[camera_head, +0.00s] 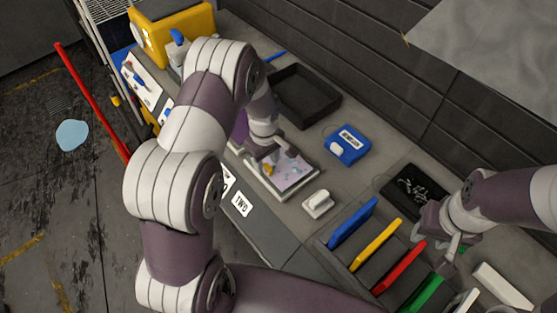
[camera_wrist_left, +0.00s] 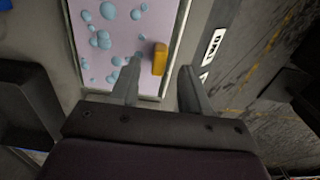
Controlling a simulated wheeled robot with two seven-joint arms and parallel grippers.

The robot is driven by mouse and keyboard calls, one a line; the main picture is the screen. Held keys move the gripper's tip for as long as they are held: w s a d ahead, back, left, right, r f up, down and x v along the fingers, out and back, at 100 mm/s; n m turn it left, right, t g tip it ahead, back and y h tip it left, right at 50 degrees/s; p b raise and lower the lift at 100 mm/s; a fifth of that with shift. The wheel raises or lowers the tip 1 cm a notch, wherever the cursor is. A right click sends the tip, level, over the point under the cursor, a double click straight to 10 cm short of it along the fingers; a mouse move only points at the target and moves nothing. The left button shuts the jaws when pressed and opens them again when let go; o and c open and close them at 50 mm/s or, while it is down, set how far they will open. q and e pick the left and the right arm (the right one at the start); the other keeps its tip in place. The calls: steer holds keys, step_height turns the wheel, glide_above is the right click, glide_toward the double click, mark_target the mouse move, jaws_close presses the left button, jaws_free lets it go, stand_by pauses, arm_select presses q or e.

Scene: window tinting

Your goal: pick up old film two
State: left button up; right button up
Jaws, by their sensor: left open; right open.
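A pale lilac film dotted with blue bubbles lies in a light-framed panel (camera_head: 300,180), and I cannot tell for sure that it is old film two. The film (camera_wrist_left: 112,45) fills much of the left wrist view. A small yellow block-like piece (camera_wrist_left: 159,58) sits at its edge. My left gripper (camera_wrist_left: 158,78) is open and empty, its fingertips on either side of the yellow piece's near end, not closed on it. In the head view my left gripper (camera_head: 264,158) is over the panel's left part. My right gripper (camera_head: 447,240) is open near the black tray.
An empty dark tray (camera_head: 304,95) and a blue box (camera_head: 347,145) stand behind the panel. A white-handled block (camera_head: 318,203) is close to its right. A rack of coloured plates (camera_head: 377,243) and a black tray (camera_head: 408,184) of dark pieces lie further right.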

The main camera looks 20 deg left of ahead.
arm_select(q)
steer(key=shift+f, duration=0.6)
steer(key=shift+w+d+f, duration=0.1)
steer(key=shift+f, duration=0.3)
jaws_close()
arm_select(e)
steer(key=shift+r, duration=0.3)
steer(key=shift+d, duration=0.1)
arm_select(q)
step_height(320, 180, up, 4)
steer(key=shift+f+b, duration=0.1)
steer(key=shift+b, duration=0.85)
steer(key=s+d+r+b, duration=0.2)
steer(key=s+d+r, duration=0.5)
steer(key=s, duration=0.2)
steer(key=shift+d+r, duration=0.15)
steer(key=shift+d, duration=0.15)
arm_select(e)
step_height(320, 180, down, 4)
steer(key=shift+f, duration=0.25)
